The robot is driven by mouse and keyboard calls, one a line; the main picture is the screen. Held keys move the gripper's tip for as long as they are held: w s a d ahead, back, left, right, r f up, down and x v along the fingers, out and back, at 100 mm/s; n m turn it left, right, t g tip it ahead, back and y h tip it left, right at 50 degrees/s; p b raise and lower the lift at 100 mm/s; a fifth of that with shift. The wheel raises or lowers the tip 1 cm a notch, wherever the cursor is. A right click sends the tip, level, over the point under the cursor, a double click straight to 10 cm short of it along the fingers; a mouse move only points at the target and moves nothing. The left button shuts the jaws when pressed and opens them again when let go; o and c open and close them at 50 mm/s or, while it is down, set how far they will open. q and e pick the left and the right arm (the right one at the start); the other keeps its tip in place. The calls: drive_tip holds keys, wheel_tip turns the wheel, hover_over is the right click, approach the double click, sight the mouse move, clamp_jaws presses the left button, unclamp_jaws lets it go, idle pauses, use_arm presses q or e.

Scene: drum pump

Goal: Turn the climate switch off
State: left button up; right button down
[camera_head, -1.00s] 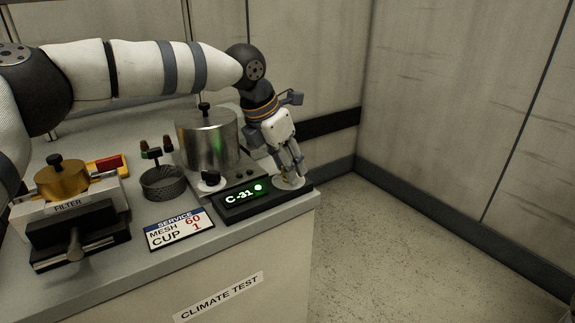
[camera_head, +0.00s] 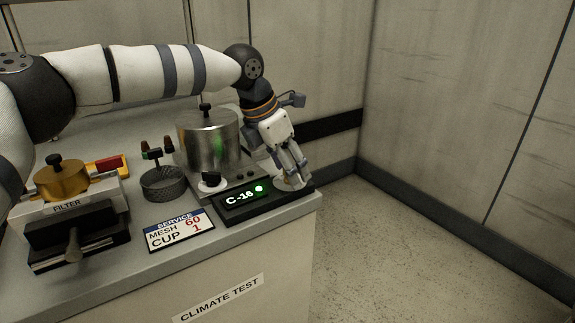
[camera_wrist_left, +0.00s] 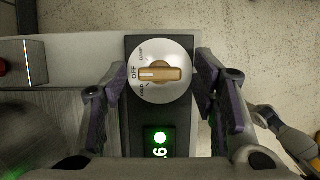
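The climate switch (camera_wrist_left: 160,72) is a round silver dial with a tan bar handle. It lies at the end of the black display panel (camera_head: 242,203). The handle lies crosswise in the left wrist view, its left end beside the printed OFF. I cannot tell which end is the pointer. My left gripper (camera_head: 294,181) is over the dial, pointing down. Its fingers stand apart, one on each side of the dial, clear of the handle. In the head view the gripper hides part of the dial. The display reads about C-16 with a green light.
A steel pot (camera_head: 208,142) with a black knob stands left of the gripper. A mesh cup (camera_head: 163,184), a service card (camera_head: 179,230) and a filter unit (camera_head: 75,225) are farther left. The bench edge is close in front of the panel, and open floor lies right.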

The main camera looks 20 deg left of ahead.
use_arm(q)
drive_tip(key=shift+r, duration=0.1)
drive_tip(key=v, duration=1.2)
